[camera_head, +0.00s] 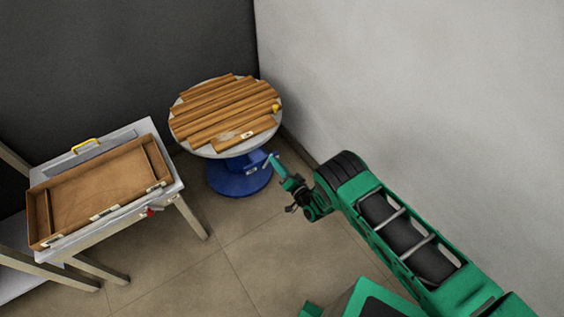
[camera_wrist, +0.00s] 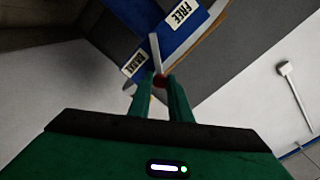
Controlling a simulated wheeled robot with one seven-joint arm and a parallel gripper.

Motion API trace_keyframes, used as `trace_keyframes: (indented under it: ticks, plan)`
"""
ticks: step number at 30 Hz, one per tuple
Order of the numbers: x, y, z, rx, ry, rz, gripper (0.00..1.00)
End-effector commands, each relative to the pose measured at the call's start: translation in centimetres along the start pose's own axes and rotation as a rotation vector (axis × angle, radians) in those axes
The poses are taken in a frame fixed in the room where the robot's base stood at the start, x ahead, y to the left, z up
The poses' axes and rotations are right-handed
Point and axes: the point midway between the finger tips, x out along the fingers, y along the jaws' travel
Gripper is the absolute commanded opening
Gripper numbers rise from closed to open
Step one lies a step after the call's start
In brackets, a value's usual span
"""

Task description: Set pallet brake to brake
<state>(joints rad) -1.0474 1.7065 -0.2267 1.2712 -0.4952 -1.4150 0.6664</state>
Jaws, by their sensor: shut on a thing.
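The pallet is a round turntable with wooden slats (camera_head: 222,108) on a blue pedestal (camera_head: 238,178), near the corner. In the wrist view, the blue mount carries a FREE label (camera_wrist: 181,13) at the top and a BRAKE label (camera_wrist: 134,63) to its lower left. A thin pale brake lever (camera_wrist: 155,50) with a red knob (camera_wrist: 160,81) lies between the two labels. My gripper (camera_wrist: 160,86) is shut on the lever's red end, its fingers either side of it. In the head view my gripper (camera_head: 273,160) is at the turntable's lower right edge, where the lever is too small to make out.
A light table (camera_head: 197,218) at left bears a shallow brown wooden tray (camera_head: 110,182). A yellow handle (camera_head: 86,144) is behind the tray, and a small red part (camera_head: 150,212) is at the table's front. A pale wall (camera_head: 420,70) is close on the right. The floor (camera_head: 175,265) between is clear.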

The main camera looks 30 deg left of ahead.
Motion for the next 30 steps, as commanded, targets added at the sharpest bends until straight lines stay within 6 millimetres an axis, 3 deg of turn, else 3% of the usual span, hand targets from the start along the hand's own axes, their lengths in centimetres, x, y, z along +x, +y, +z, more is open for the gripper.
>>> trace_keyframes:
  ticks: [10, 11, 12, 13, 23, 30]
  plan:
    - [0.0, 0.5, -0.5, -0.008, 0.002, 0.006, 0.0]
    - [0.0, 0.5, -0.5, -0.009, 0.002, 0.006, 0.25]
    - [0.0, 0.5, -0.5, -0.009, 0.002, 0.006, 0.34]
    - [0.0, 0.5, -0.5, -0.009, 0.002, 0.006, 0.37]
    - [-0.2, 0.1, -0.1, -0.004, -0.001, 0.002, 0.37]
    - [-3.3, 0.3, -0.1, -0.006, -0.004, 0.004, 0.37]
